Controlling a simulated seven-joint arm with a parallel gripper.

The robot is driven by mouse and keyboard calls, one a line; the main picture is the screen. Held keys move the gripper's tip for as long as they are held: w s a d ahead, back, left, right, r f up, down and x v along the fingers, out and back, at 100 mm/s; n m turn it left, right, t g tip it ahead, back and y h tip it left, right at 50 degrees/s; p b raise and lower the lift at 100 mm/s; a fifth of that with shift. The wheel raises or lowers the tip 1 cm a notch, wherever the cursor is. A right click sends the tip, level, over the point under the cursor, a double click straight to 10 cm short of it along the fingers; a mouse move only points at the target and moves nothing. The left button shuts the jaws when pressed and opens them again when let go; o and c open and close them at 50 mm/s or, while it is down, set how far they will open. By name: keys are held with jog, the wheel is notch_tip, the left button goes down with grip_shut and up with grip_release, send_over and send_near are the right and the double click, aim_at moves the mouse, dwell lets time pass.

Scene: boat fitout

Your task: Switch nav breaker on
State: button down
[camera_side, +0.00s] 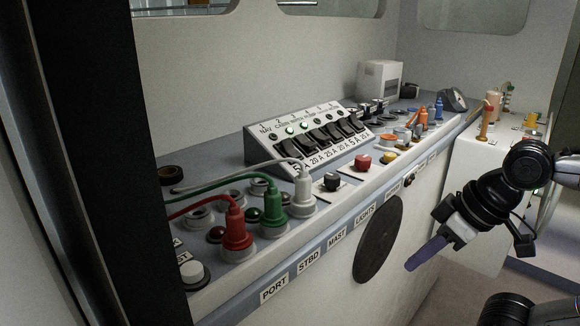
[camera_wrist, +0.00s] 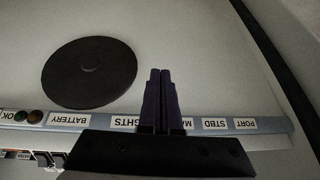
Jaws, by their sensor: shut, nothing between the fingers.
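The sloped breaker panel (camera_side: 250,145) stands on the counter in the side view, with a row of black rocker switches. The label NAV (camera_side: 266,129) is at its left end, above a dark lamp (camera_side: 273,137). The nav breaker (camera_side: 292,149) is the leftmost rocker; its position is too small to tell. The two lamps to the right of NAV glow green. My gripper (camera_side: 410,266) is shut and empty, in front of the counter and below its top, well to the right of the panel. In the wrist view its purple fingers (camera_wrist: 160,73) lie together.
Red (camera_side: 236,228), green (camera_side: 272,203) and white (camera_side: 303,188) plugs with cables stand left and in front of the panel. Red and yellow knobs sit along the front edge. A round black disc (camera_side: 378,240) is on the counter's front face; it also shows in the wrist view (camera_wrist: 90,72).

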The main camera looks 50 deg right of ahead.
aim_at(291, 149)
jog(key=w+a+r+m+y, duration=0.2)
jog(key=w+a+r+y, duration=0.15)
jog(key=a, duration=0.25)
jog(key=w+a+r+m+y, duration=0.1)
jog(key=w+a+r+y, duration=0.1)
jog(key=a+r+y, duration=0.3)
jog(key=w+d+r+m+t+y, duration=0.25)
jog(key=w+r+m+t, duration=0.2)
jog(key=w+r, duration=0.4)
jog(key=w+d+m+t+h, duration=0.3)
jog(key=w+d+m+t, duration=0.3)
jog(key=d, duration=0.8)
jog(key=w+m, duration=0.1)
jog(key=w, duration=0.2)
jog(key=shift+w+d+f, duration=0.2)
jog(key=shift+d+f, duration=0.2)
jog(key=shift+t, duration=0.25)
jog(key=shift+w+f, duration=0.85)
jog(key=shift+w, duration=0.35)
jog(key=shift+w+f, duration=0.8)
jog(key=shift+w, duration=0.4)
jog(key=shift+w+f, duration=0.85)
jog(key=shift+w, duration=0.35)
